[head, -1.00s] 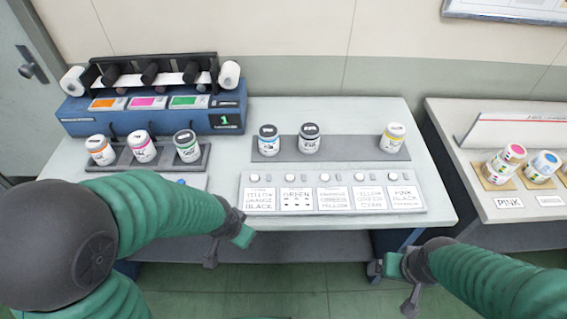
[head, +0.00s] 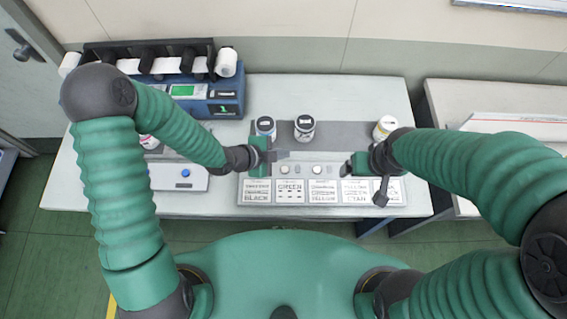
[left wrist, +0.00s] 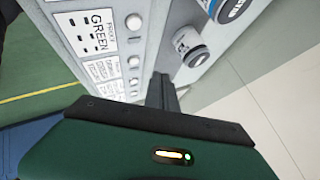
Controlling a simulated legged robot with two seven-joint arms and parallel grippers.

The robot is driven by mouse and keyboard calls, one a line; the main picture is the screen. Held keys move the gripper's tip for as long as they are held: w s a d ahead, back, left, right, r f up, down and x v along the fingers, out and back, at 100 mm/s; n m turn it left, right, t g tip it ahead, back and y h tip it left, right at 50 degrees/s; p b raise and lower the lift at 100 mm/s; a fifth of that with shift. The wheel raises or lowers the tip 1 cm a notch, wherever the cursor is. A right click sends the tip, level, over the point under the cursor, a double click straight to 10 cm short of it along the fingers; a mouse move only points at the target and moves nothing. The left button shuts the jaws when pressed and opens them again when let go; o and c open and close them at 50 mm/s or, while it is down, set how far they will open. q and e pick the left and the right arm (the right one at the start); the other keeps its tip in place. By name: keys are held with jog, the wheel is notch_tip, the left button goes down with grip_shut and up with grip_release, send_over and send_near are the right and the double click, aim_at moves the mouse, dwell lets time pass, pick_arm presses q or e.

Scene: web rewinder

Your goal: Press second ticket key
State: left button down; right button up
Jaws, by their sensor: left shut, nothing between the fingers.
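The ticket panel (head: 305,202) lies on the table with a row of cards and round white keys behind them. The second card, GREEN (head: 290,189), has the second ticket key (head: 284,170) just behind it. That key also shows in the left wrist view (left wrist: 133,22), beside the GREEN card (left wrist: 97,30). My left gripper (head: 282,155) is shut and empty. It appears just behind the second key, apart from it in the wrist view; its height is unclear. It hides the first key. My right gripper (head: 348,168) hovers over the panel's right part; its fingers are unclear.
A blue button (head: 185,173) is on a box to the left. The blue rewinder (head: 225,98) stands at back left.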

aim_at(282, 170)
pick_arm(q)
notch_tip(282, 170, down, 8)
jog(key=b, duration=0.7)
jog(key=shift+w+f, duration=0.1)
jog(key=shift+f, duration=0.15)
jog(key=shift+a+f, duration=0.1)
jog(key=shift+f, duration=0.2)
dwell(1.2)
jog(key=shift+f+b, duration=0.3)
jog(key=shift+b, duration=0.3)
